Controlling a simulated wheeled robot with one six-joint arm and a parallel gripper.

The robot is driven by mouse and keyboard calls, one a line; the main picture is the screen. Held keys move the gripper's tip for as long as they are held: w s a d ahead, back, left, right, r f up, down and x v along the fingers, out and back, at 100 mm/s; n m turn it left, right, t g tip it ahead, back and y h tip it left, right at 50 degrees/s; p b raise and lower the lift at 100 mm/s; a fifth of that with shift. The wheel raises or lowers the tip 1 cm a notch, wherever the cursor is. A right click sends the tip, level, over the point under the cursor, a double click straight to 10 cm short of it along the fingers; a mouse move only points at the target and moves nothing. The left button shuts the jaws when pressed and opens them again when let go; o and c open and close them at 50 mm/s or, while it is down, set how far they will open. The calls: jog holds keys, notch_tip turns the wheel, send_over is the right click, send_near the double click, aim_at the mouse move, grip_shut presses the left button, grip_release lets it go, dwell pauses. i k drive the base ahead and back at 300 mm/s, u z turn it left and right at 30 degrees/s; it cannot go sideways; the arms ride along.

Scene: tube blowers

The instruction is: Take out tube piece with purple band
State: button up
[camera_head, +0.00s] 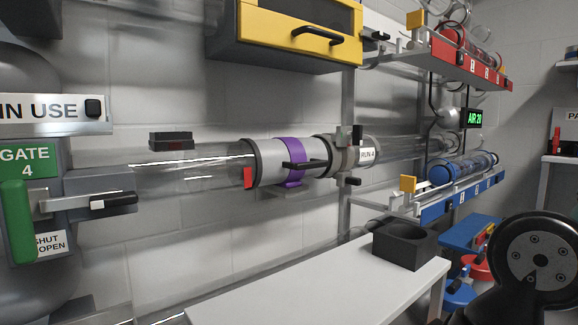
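The tube piece with the purple band (289,162) sits level in the clear tube line, in the middle of the picture. It is a pale grey cylinder with a black handle (303,164) at its front. A red tab (248,178) shows at its left end. At its right end is a grey clamp collar (350,158) with black knobs and a "RUN 4" label. To the left is the gate marked "GATE 4" (27,163), with a green handle (17,215) by a "SHUT / OPEN" plate. My gripper is not in view.
A yellow cabinet (296,33) hangs above the tube. A white bench (318,285) with an open black box (405,243) stands below. Red (470,63) and blue (462,190) racks hold tube pieces at right. A green display (475,118) reads "AIR 20". Part of my arm fills the lower right.

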aim_at(287, 161)
jog(key=z, duration=1.15)
jog(key=i, duration=0.55)
jog(key=u, duration=0.45)
